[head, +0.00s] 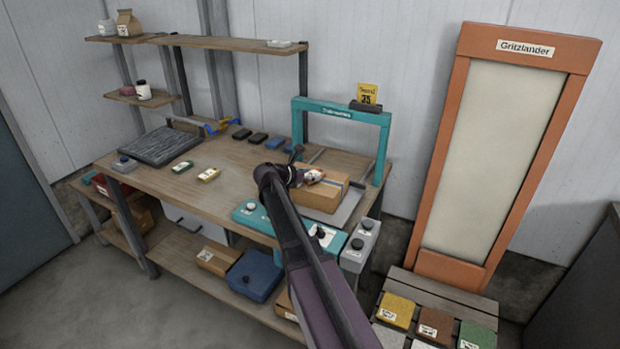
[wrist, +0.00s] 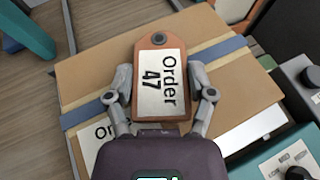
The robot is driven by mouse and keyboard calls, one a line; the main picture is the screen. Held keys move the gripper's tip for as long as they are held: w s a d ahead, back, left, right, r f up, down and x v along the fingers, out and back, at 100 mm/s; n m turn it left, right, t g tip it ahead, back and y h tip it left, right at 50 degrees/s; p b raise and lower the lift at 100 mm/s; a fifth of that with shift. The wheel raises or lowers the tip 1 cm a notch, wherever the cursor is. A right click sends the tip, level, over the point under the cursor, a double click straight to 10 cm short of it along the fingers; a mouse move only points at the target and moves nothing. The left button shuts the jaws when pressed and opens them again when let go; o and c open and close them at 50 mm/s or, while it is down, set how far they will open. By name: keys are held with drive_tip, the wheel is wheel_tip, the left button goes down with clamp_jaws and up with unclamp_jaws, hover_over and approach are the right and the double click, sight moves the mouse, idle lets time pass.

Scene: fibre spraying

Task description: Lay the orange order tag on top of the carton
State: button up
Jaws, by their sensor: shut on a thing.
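The carton (head: 322,196) is a brown box with a blue band, sitting on the teal machine at the right end of the bench. It fills much of the wrist view (wrist: 90,77), where a white label shows at its lower left. My gripper (wrist: 160,75) is over the carton's top, with one finger on each side of the orange order tag (wrist: 159,88). The tag has a white label reading "Order 47" and a dark hole at its far end. In the head view my gripper (head: 299,177) and the tag (head: 314,176) are over the carton. I cannot tell whether the tag touches it.
A teal arch (head: 385,140) stands just behind the carton, topped by a yellow "35" sign (head: 367,94). A grey control box with knobs (head: 360,245) is at the carton's front right. The bench's middle (head: 225,160) is mostly clear, with several small items around it.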

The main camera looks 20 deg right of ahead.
drive_tip(key=shift+f, duration=0.15)
drive_tip(key=o, duration=0.9)
drive_tip(key=shift+c, duration=0.2)
drive_tip(key=shift+r, duration=0.2)
drive_tip(key=shift+a+r, duration=0.1)
drive_tip(key=shift+a, duration=0.1)
drive_tip(key=p+v, duration=0.4)
drive_tip(key=v, duration=0.7)
drive_tip(key=shift+a+p, duration=0.25)
drive_tip(key=shift+p, duration=0.1)
